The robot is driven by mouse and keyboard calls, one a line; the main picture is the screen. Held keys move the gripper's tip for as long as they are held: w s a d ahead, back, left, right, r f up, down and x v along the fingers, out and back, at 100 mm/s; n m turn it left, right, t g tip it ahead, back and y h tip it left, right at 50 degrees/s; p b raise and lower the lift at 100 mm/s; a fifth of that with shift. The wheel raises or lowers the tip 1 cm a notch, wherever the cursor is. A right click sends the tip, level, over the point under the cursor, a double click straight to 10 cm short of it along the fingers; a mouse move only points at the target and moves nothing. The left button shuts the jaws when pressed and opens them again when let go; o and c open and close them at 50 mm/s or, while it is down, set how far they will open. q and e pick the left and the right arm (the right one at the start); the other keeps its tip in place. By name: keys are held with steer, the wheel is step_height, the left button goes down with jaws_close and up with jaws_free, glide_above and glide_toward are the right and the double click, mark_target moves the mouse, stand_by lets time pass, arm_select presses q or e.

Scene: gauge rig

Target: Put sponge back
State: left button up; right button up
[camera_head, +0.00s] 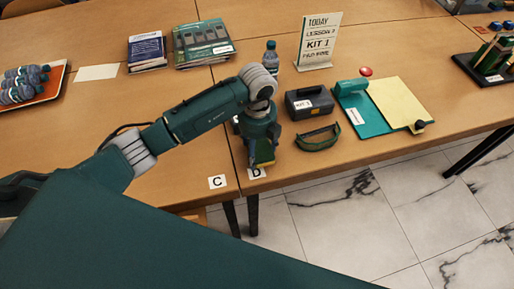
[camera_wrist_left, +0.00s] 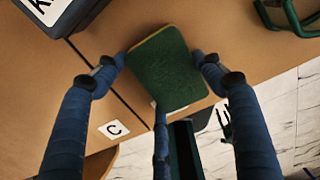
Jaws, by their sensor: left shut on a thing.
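The sponge (camera_wrist_left: 168,68) is a flat block with a dark green scrubbing face and a thin yellow edge in the left wrist view. My left gripper (camera_wrist_left: 167,70) is shut on it, with blue fingers at its two sides. In the head view the gripper (camera_head: 261,160) points down near the table's front edge, close to the D label (camera_head: 257,173). The sponge (camera_head: 264,163) shows there only partly below the gripper. I cannot tell whether it touches the table. My right gripper is not in view.
A dark KIT 1 case (camera_head: 309,103) and green goggles (camera_head: 318,140) lie right of the gripper. A bottle (camera_head: 271,58) stands behind. A C label (camera_head: 217,182) is left of D. A green board with yellow paper (camera_head: 400,102) is farther right. The table's left middle is clear.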

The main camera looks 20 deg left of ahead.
mark_target(257, 150)
arm_select(q)
steer(key=o, duration=1)
steer(key=shift+f, duration=0.1)
steer(key=shift+r, duration=0.2)
step_height(257, 150, up, 12)
steer(key=b, duration=0.1)
steer(key=shift+f, duration=0.1)
